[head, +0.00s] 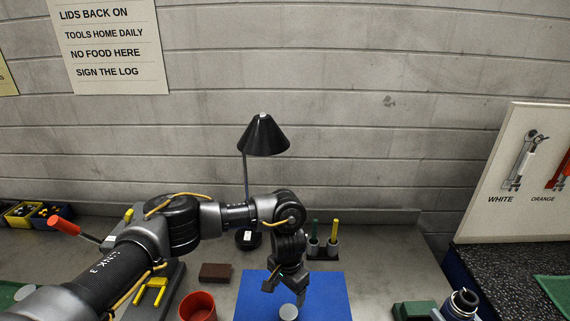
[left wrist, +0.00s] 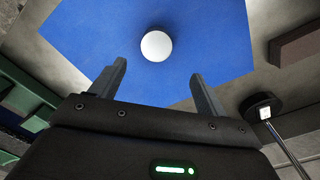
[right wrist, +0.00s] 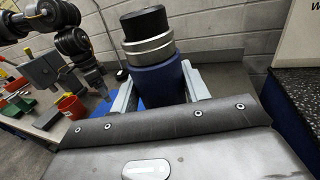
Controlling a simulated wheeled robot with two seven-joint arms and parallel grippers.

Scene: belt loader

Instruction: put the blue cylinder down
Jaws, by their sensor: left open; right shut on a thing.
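The blue cylinder (right wrist: 157,83), with silver bands and a black top, stands up between the fingers of my right gripper (right wrist: 160,92). My right gripper is shut on it. In the head view the cylinder's banded end (head: 462,302) shows at the bottom right; the rest of that gripper is cut off. My left gripper (head: 285,290) is open and empty above the blue mat (head: 325,292). A pale round disc (head: 288,312) lies on the mat below it. The left wrist view shows this disc (left wrist: 156,46) beyond the two spread fingers (left wrist: 157,82).
A red cup (head: 198,306) and a brown block (head: 215,272) sit left of the mat. A black lamp (head: 263,135) and a holder with green and yellow sticks (head: 323,245) stand behind. A green block (head: 413,310) lies to the right, by a tool board (head: 515,175).

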